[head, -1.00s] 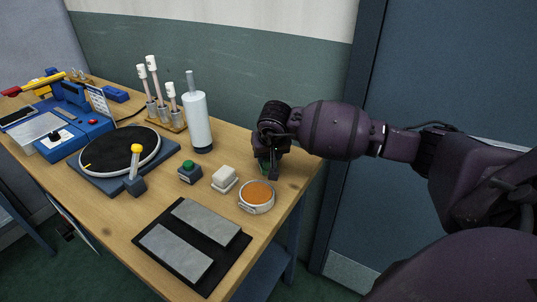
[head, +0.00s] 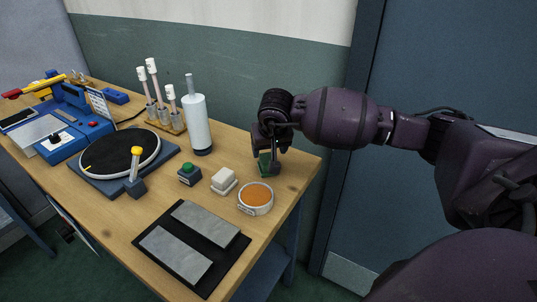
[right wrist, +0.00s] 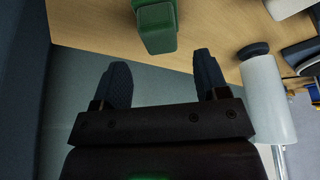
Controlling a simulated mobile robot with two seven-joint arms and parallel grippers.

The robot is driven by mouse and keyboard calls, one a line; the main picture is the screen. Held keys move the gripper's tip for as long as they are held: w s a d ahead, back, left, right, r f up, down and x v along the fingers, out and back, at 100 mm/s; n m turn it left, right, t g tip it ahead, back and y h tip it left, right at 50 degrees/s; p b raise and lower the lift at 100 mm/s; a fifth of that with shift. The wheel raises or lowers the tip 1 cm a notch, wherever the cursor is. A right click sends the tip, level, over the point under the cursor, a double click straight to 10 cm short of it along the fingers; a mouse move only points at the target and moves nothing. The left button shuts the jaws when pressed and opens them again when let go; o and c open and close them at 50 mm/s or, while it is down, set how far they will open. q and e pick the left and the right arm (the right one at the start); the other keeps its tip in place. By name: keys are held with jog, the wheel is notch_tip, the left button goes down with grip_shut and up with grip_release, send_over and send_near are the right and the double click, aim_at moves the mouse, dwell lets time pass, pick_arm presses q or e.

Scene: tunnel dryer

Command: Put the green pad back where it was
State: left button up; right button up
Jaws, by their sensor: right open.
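The green pad (head: 264,163) is on the wooden table near its right back edge, partly hidden behind my right gripper in the head view. In the right wrist view the green pad (right wrist: 157,27) is a small green block on the wood, just beyond the fingertips. My right gripper (head: 265,153) is open over the pad. In the right wrist view its two dark fingers (right wrist: 161,75) are spread with nothing between them. My left gripper is not in view.
A white block (head: 224,178) and a round orange-topped dish (head: 256,196) stand in front of the gripper. A white bottle-like cylinder (head: 196,125) stands to its left. A black mat (head: 198,240) with two grey plates lies at the front. The table (head: 303,163) ends just right of the pad.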

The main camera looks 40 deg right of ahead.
jog(key=v, duration=0.7)
dwell(0.4)
